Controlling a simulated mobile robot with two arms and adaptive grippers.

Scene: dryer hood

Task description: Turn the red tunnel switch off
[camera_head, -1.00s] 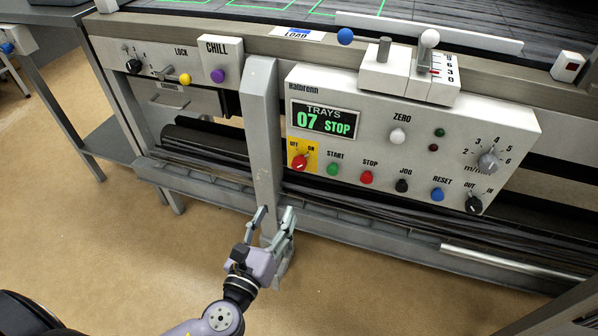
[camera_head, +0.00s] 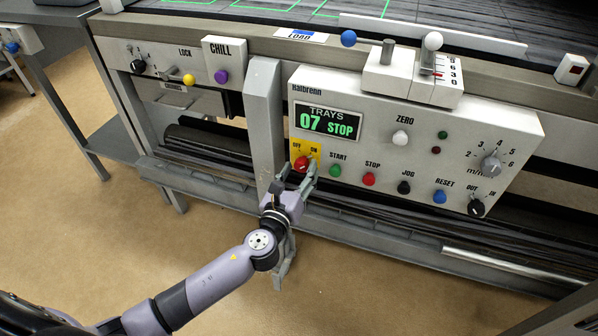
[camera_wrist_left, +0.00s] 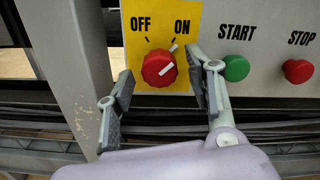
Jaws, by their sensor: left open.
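The red switch (camera_head: 301,164) is a round knob on a yellow plate at the lower left of the control panel. In the left wrist view the red knob (camera_wrist_left: 159,69) has a white mark tilted up and to the right, toward the ON label. My left gripper (camera_head: 296,172) is in front of the knob. In the left wrist view its two open fingers (camera_wrist_left: 160,88) stand to the left and right of the knob, the right one nearer to it. I cannot tell whether either finger touches it. My right gripper is not in view.
A green START button (camera_wrist_left: 236,68) and a red STOP button (camera_wrist_left: 298,71) sit right of the knob. A grey post (camera_head: 263,125) stands close on the left. The panel display (camera_head: 327,121) reads TRAYS 07 STOP. Open floor lies in front.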

